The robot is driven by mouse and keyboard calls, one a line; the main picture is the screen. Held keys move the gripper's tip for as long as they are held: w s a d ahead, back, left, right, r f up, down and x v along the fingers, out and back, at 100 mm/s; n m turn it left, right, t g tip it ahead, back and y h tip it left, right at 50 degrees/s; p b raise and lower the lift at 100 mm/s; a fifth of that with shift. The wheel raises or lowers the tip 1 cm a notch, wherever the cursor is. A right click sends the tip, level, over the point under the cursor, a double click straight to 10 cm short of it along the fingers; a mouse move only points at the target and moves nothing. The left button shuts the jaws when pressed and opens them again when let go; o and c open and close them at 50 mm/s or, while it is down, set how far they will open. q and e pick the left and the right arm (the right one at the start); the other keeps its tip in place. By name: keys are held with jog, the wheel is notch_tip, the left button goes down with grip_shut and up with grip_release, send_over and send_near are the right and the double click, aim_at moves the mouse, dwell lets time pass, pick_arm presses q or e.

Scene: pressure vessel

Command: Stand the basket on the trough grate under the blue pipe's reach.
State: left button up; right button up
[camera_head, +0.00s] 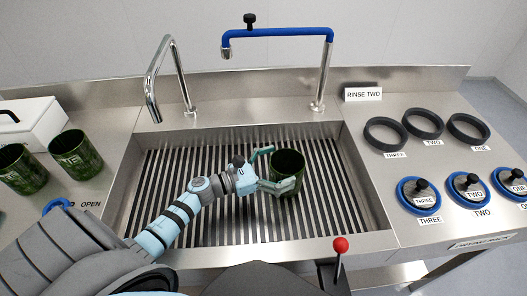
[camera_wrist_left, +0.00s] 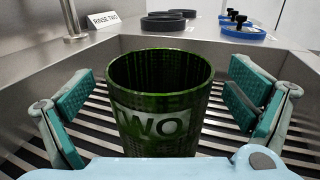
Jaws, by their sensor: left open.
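A dark green basket (camera_head: 287,174) stands upright on the slatted trough grate (camera_head: 217,222), below and a little left of the blue pipe's post. In the left wrist view the basket (camera_wrist_left: 160,100) shows a label ending in "WO". My left gripper (camera_head: 275,170) is open around the basket. Its teal finger pads stand apart from the wall on both sides, with visible gaps. The blue pipe (camera_head: 275,32) rises behind the trough and reaches left, its spout (camera_head: 226,52) hanging left of the basket. My right gripper is not in view.
A plain steel tap (camera_head: 165,70) stands at the back left. Two more green baskets (camera_head: 75,157) stand on the left counter by a white box (camera_head: 30,128). Black rings (camera_head: 385,134) and blue-rimmed lids (camera_head: 420,196) lie on the right counter. A red-knobbed lever (camera_head: 340,246) stands in front.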

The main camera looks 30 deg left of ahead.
pick_arm(q)
jog(key=b+v, duration=0.1)
jog(key=v, duration=1)
jog(key=shift+s+a, duration=0.2)
jog(key=shift+s, duration=0.1)
